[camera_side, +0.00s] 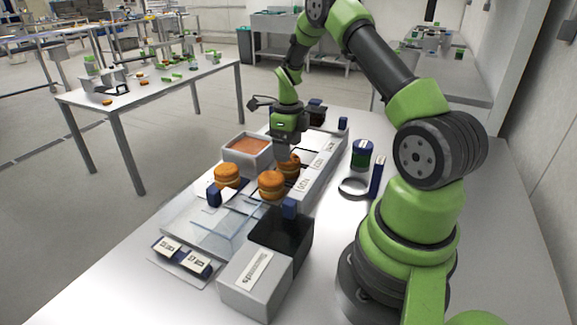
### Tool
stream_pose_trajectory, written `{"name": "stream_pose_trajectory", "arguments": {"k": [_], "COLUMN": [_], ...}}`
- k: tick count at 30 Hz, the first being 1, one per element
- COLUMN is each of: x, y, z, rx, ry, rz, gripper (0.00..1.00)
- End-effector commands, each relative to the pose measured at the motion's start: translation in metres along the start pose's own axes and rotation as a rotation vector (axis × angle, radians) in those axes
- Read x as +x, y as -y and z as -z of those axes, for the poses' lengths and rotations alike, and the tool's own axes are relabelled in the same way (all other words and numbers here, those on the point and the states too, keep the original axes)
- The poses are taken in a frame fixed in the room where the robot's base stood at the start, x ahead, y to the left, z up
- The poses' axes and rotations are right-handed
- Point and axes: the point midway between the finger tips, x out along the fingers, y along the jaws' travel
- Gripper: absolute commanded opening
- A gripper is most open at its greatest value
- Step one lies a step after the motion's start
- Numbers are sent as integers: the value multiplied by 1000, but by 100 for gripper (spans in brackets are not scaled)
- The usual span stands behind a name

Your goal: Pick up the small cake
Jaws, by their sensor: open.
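Three round, orange-brown small cakes with a pale layer in the middle are on the work table. One small cake (228,176) is at the left, one (271,185) is at the front, and one (290,169) is behind it to the right. My gripper (284,156) points down, open, right at the back-right cake's upper left. I cannot tell whether the fingers are around this cake or just above it. The cake's far side is hidden.
A grey square bin (248,149) with an orange-brown filling stands just left of my gripper. A clear tray (215,232) and a grey and black box (257,282) are in front. A labelled white strip (318,166), a green-and-blue can (361,154) and a dark ring (354,188) are at the right.

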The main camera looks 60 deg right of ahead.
Motion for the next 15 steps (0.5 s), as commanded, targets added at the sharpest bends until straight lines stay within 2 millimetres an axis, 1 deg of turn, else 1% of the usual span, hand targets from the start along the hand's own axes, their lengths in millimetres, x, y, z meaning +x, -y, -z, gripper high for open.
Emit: {"name": "stream_pose_trajectory", "arguments": {"k": [6,9,12,15], "x": [32,44,50,50], "y": [3,3,3,3], "z": [1,0,0,0], "rx": [1,0,-1,-2], "ry": [-3,0,2,3], "rz": [-3,-2,1,2], "gripper": [78,78,78,78]}}
